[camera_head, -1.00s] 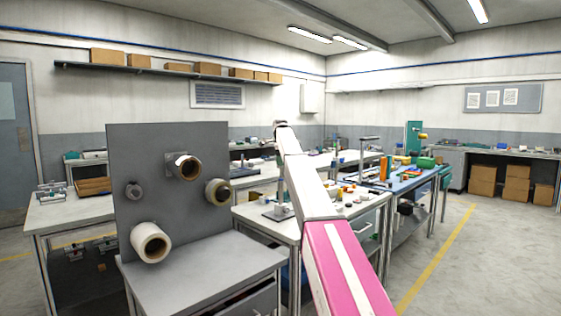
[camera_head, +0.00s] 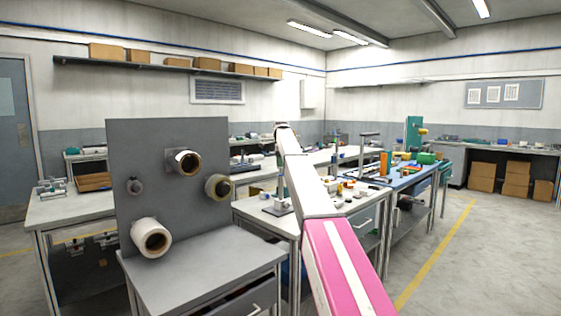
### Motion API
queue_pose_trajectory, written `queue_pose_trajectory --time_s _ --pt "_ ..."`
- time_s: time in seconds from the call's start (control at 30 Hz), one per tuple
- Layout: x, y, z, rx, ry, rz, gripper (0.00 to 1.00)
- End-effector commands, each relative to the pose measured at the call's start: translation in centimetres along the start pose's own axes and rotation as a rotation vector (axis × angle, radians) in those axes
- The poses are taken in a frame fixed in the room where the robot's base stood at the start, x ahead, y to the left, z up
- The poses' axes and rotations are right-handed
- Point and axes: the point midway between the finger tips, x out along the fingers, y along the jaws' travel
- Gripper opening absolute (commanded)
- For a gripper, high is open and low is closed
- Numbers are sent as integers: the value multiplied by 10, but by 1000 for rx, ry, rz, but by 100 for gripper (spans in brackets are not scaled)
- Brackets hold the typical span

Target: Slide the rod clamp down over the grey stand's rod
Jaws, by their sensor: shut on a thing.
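My white and pink arm (camera_head: 325,235) rises from the bottom and bends at its top. The forearm beyond the bend, my gripper and whatever it holds are hidden behind the arm. A stand with a dark grey base (camera_head: 277,209) and an upright rod (camera_head: 281,182) is on the light-topped workbench (camera_head: 257,226), just left of my arm. The arm partly covers this stand. I cannot make out the rod clamp, nor tell whether it is on the rod.
A grey panel (camera_head: 140,190) with several rolls stands in the left foreground on a grey cabinet (camera_head: 205,272). Small parts (camera_head: 345,187) lie on the workbench right of my arm. A blue-topped bench (camera_head: 405,178) stands farther back. The floor (camera_head: 490,260) at right is clear.

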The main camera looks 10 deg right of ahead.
Motion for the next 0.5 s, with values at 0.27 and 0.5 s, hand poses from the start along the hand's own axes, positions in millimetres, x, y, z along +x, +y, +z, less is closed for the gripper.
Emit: queue_pose_trajectory --time_s 0.27,0.5 --pt "13 0 0 0 0 0 16" --pt "21 0 0 0 0 0 16"
